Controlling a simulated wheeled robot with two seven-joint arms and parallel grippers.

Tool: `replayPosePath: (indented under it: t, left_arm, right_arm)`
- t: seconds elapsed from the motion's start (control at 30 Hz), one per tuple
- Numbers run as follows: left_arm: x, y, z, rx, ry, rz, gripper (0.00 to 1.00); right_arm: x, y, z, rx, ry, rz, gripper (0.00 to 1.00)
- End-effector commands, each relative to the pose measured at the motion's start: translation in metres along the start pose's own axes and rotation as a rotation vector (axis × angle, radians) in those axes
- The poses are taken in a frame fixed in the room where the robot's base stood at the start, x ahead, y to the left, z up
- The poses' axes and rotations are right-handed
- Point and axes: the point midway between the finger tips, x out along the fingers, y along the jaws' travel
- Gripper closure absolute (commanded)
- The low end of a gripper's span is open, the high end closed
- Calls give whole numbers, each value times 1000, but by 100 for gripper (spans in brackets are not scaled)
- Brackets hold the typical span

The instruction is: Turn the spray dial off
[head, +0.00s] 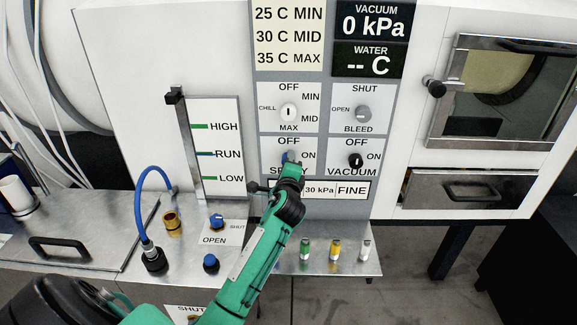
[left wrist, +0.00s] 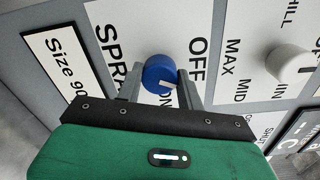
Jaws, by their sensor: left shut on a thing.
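The spray dial (head: 289,156) is a blue knob on the front panel, between OFF above it and ON to its right. My left gripper (head: 291,164) reaches up to it and covers part of it and of its SPRAY label in the head view. In the left wrist view, the two fingers of my left gripper (left wrist: 160,80) are shut on the blue spray dial (left wrist: 158,70), one on each side. Its white mark shows near the dial's lower edge, on the ON side, between ON and OFF. My right gripper is not in view.
The vacuum dial (head: 356,160) is close to the right, and the chill dial (head: 288,111) and bleed dial (head: 363,114) are above. A level slider (head: 175,96) stands left. Below is a metal shelf (head: 345,262) with several small coloured fittings. A blue hose (head: 143,195) arches at left.

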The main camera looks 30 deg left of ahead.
Motion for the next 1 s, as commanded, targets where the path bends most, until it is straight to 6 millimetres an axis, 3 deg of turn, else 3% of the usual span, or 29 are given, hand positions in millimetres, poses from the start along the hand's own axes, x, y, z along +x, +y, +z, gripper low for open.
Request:
replayPosePath:
  t: [0.5, 1.0]
  left_arm:
    - [0, 2, 0, -380, 10, 4, 85]
    - [0, 2, 0, -476, 13, 5, 85]
  right_arm:
    - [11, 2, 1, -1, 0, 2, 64]
    - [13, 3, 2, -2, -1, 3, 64]
